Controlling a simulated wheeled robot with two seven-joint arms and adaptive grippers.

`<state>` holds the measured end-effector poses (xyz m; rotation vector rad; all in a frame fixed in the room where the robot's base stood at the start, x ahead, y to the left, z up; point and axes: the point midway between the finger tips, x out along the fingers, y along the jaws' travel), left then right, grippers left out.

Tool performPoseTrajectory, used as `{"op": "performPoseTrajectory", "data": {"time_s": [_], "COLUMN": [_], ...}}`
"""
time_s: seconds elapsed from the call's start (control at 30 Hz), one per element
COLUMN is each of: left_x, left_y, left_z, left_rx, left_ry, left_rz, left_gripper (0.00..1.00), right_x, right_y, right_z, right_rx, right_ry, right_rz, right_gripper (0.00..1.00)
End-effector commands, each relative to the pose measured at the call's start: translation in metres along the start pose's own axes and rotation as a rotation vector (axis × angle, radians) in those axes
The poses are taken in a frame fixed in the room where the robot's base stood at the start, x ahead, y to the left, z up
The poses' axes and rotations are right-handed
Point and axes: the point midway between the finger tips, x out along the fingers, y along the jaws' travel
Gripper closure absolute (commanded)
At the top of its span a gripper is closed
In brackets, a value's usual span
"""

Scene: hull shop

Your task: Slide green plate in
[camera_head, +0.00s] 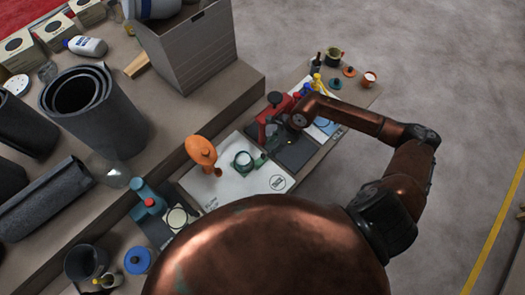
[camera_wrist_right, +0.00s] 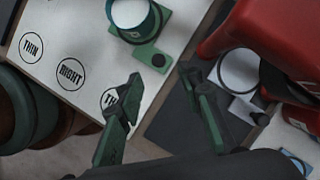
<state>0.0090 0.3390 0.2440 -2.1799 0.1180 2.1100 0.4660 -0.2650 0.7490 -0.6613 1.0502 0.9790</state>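The green plate (camera_wrist_right: 153,55) shows in the right wrist view as a flat tab with a dark round knob, under a teal ring-shaped cup (camera_wrist_right: 133,20). It lies on a white board (camera_wrist_right: 65,70) with circled labels. In the head view the plate's end (camera_head: 260,160) sticks out to the right of the cup (camera_head: 243,161). My right gripper (camera_wrist_right: 165,100) is open, its two fingers wide apart with nothing visible between them, near the board's edge and below the plate in the wrist view. In the head view it is partly hidden near the red machine (camera_head: 270,115). My left gripper is not in view.
The red machine also fills the wrist view's upper right (camera_wrist_right: 240,25). A dark pad (camera_head: 295,150) lies beside the board. An orange object (camera_head: 201,150) stands at the board's far left. A large grey box (camera_head: 190,50) stands behind. Small cups and bottles sit at the bench's far end.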

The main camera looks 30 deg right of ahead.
Motion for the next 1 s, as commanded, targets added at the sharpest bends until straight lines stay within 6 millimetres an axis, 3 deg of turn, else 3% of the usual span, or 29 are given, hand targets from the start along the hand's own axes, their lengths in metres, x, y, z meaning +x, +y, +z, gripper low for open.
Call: {"op": "performPoseTrajectory", "data": {"time_s": [0.43, 0.83, 1.0], "left_x": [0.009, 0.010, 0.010], "left_y": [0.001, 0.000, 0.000], "left_z": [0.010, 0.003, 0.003], "left_rx": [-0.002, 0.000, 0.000], "left_ry": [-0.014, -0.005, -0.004], "left_rz": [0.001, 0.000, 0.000], "left_gripper": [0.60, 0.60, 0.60], "right_x": [0.065, 0.073, 0.073], "right_y": [0.001, 0.001, 0.002], "right_z": [0.002, 0.004, 0.003], "right_rx": [0.002, 0.000, 0.000], "right_ry": [-0.005, -0.005, -0.005], "right_rz": [0.003, 0.003, 0.003], "right_gripper": [0.66, 0.66, 0.77]}}
